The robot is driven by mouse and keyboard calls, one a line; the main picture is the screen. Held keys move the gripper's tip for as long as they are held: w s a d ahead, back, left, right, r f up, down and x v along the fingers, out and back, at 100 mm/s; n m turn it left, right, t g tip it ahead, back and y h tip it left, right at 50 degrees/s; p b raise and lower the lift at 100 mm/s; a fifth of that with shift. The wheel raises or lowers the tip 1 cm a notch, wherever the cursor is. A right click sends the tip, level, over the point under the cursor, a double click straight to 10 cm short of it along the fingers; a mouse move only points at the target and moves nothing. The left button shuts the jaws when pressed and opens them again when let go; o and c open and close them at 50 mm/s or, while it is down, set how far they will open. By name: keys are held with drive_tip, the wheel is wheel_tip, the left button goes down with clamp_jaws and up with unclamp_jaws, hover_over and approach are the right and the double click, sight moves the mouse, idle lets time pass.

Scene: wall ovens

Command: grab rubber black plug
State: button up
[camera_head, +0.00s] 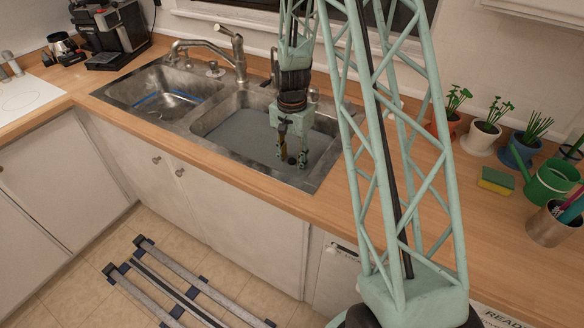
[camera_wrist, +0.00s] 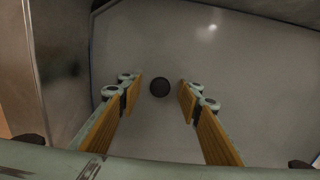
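The black rubber plug (camera_wrist: 160,87) shows in the wrist view as a small dark round disc at the bottom of the sink basin, between and just beyond my fingertips. My gripper (camera_wrist: 158,90) is open, with one finger on each side of the plug and a gap to each. In the head view my gripper (camera_head: 291,160) hangs down inside the right basin (camera_head: 240,124). A dark round spot shows there by the fingertips, partly hidden by them. I cannot tell how high the fingertips are above the basin floor.
The basin wall (camera_wrist: 70,60) rises close on the left in the wrist view. The left basin (camera_head: 160,92) and the faucet (camera_head: 205,50) are to the left. Potted plants (camera_head: 484,135), a sponge (camera_head: 496,181) and a green watering can (camera_head: 550,182) stand on the counter at the right.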

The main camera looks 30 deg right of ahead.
sight(292, 160)
idle(0.4)
drive_tip(key=c, duration=0.9)
drive_tip(key=shift+r, duration=0.1)
drive_tip(key=shift+c, duration=0.2)
drive_tip(key=shift+r+p, duration=0.85)
drive_tip(key=shift+r, duration=4.1)
